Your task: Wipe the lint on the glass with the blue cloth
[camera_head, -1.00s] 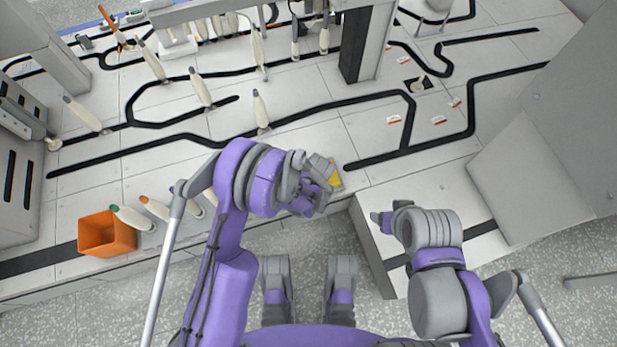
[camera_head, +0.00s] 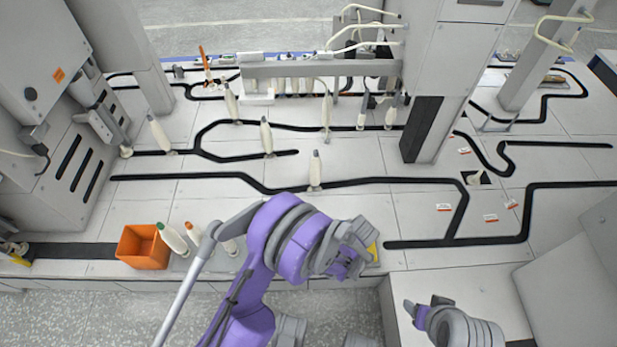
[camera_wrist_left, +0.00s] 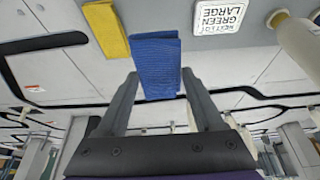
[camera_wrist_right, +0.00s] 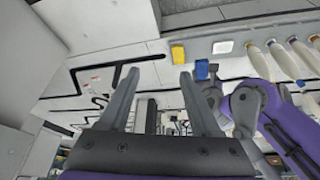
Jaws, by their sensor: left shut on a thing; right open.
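The blue cloth (camera_wrist_left: 157,65) is a folded blue block between the fingertips of my left gripper (camera_wrist_left: 158,88), which is shut on it. It also shows in the right wrist view (camera_wrist_right: 202,69). In the head view my left gripper (camera_head: 352,262) is over the table's front edge, beside a yellow block or cloth (camera_head: 374,251), and its own wrist hides the blue cloth. My right gripper (camera_wrist_right: 160,74) is open and empty; in the head view it (camera_head: 430,308) is low at the right. I cannot make out the glass or any lint.
An orange bin (camera_head: 143,247) stands at the front left, with several bobbins lying beside it. More bobbins (camera_head: 315,170) stand along the black tracks. A grey post (camera_head: 425,120) rises at the back right. A printed label (camera_wrist_left: 220,17) lies near the blue cloth.

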